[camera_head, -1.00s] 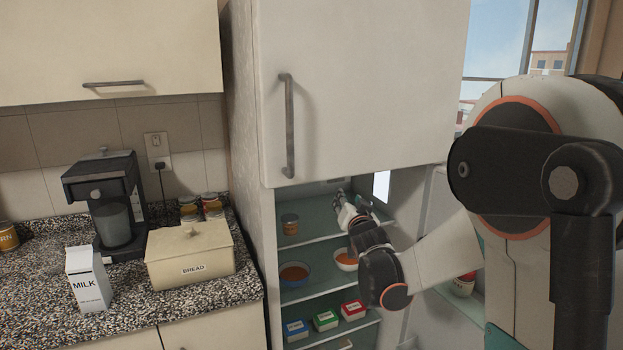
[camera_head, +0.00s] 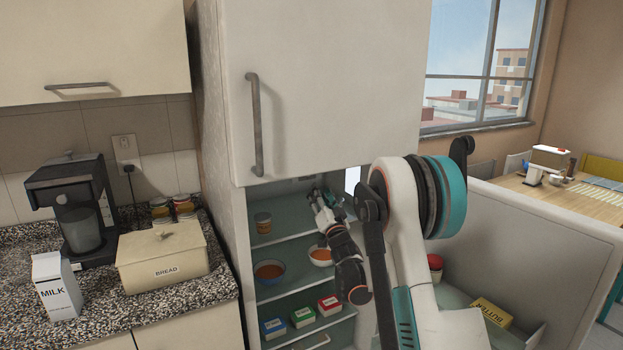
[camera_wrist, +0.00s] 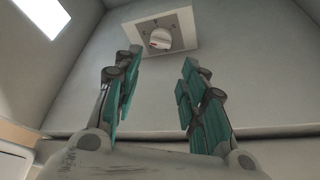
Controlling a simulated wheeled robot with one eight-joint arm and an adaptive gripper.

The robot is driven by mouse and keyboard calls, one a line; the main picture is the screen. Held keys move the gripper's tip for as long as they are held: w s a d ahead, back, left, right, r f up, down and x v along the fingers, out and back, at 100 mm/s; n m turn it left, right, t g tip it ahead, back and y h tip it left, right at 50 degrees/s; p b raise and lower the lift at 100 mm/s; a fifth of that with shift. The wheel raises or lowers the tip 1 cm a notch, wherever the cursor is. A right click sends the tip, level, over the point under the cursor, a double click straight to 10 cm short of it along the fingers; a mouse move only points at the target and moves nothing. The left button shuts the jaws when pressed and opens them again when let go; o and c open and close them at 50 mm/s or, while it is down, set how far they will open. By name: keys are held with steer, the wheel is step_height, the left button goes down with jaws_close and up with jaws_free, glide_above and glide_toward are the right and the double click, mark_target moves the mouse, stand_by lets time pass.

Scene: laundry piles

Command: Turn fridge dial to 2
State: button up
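The fridge dial (camera_wrist: 160,38) shows in the wrist view as a round white knob with a small red mark at its left side. It sits on a square pale plate (camera_wrist: 185,22) on the fridge's inner wall or ceiling. The numbers around it are too small to read. My gripper (camera_wrist: 158,75) is open, with its teal-padded fingers spread below the dial and apart from it; nothing is between them. In the head view my gripper (camera_head: 322,197) reaches into the upper part of the open fridge (camera_head: 280,225). The dial cannot be made out there.
Fridge shelves hold a jar (camera_head: 263,223), bowls of orange food (camera_head: 270,269) (camera_head: 320,256) and small boxes (camera_head: 302,317) below my arm. The open fridge door (camera_head: 540,240) is at the right, with a butter box (camera_head: 492,312). The closed upper door (camera_head: 330,90) hangs above.

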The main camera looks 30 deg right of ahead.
steer(key=b+x, duration=0.2)
steer(key=x, duration=0.8)
steer(key=shift+w+b, duration=0.3)
steer(key=shift+r, duration=0.15)
steer(key=c, duration=0.8)
